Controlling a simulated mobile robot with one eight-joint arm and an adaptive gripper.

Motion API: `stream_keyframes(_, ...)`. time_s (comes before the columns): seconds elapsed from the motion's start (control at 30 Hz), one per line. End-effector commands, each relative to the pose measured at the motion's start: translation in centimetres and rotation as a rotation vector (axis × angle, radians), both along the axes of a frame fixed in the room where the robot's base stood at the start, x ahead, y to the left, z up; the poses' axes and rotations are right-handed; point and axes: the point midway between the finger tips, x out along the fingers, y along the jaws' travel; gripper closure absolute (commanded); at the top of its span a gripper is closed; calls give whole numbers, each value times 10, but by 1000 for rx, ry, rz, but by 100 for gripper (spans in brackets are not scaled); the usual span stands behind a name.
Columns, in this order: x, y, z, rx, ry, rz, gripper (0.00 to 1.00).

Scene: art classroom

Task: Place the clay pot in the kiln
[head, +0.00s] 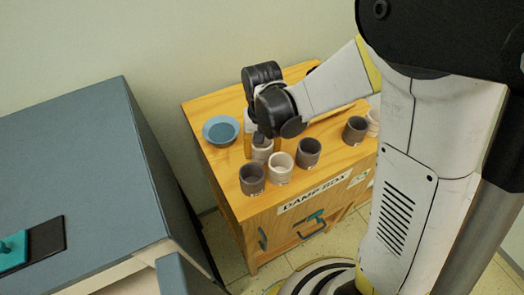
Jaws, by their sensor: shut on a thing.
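My gripper (260,136) points down over the wooden damp box and is shut on a small pale clay pot (262,152). The pot's upper part is partly hidden by the dark fingertip. I cannot tell whether the pot's base still touches the box top. A large blue-grey box (75,160) stands at the left and may be the kiln. I see mostly its top and side; its inside is hidden.
The damp box (237,200) also bears a pale pot (280,168), dark pots (252,179) (308,153) (355,130) and a blue bowl (221,130). A teal handle (13,250) lies at the far left. A gap separates the box and cabinet.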

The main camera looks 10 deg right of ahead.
Motion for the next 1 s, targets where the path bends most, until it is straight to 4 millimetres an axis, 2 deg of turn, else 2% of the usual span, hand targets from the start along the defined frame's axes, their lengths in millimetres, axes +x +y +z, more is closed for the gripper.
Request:
stream_keyframes(0.2,0,0,-4,0,0,0,81)
stream_keyframes(0.23,0,0,-4,0,0,0,41)
stream_keyframes(0.3,0,0,-3,0,0,0,26)
stream_keyframes(0.67,0,0,2,0,0,0,26)
stream_keyframes(0.77,-1,0,15,0,0,0,26)
stream_keyframes(1.0,-1,0,71,0,0,0,26)
